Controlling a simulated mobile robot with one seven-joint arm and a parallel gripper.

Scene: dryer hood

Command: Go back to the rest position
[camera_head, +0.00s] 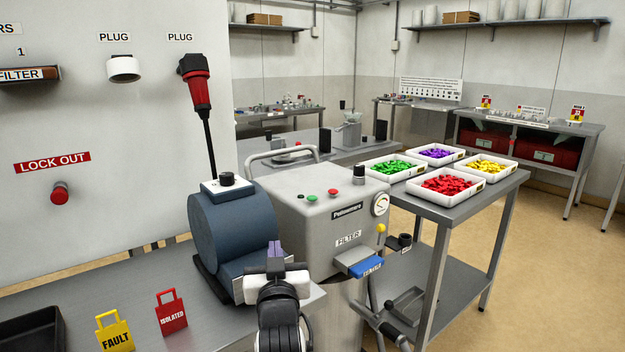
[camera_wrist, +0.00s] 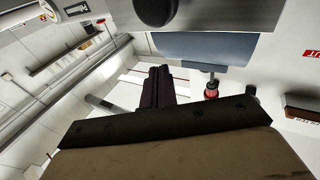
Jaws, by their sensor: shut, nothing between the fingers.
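My gripper (camera_head: 274,250) shows in the lower middle of the head view, in front of the blue drum-shaped housing and beside the grey machine (camera_head: 318,232). Its purple-grey fingers are shut and hold nothing. In the wrist view the closed dark fingers (camera_wrist: 158,88) point up the picture, with the blue housing (camera_wrist: 205,48) beyond them. The blue housing (camera_head: 232,232) also shows in the head view, partly covered by my gripper and arm. I cannot tell the exact gap between my gripper and the housing.
A red-and-black plug (camera_head: 198,90) hangs on the wall panel. A yellow FAULT tag (camera_head: 115,333) and a red ISOLATED tag (camera_head: 171,312) stand on the bench at the left. A blue-fronted filter (camera_head: 360,262) juts from the machine. Trays of coloured pieces (camera_head: 447,186) stand on the right table.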

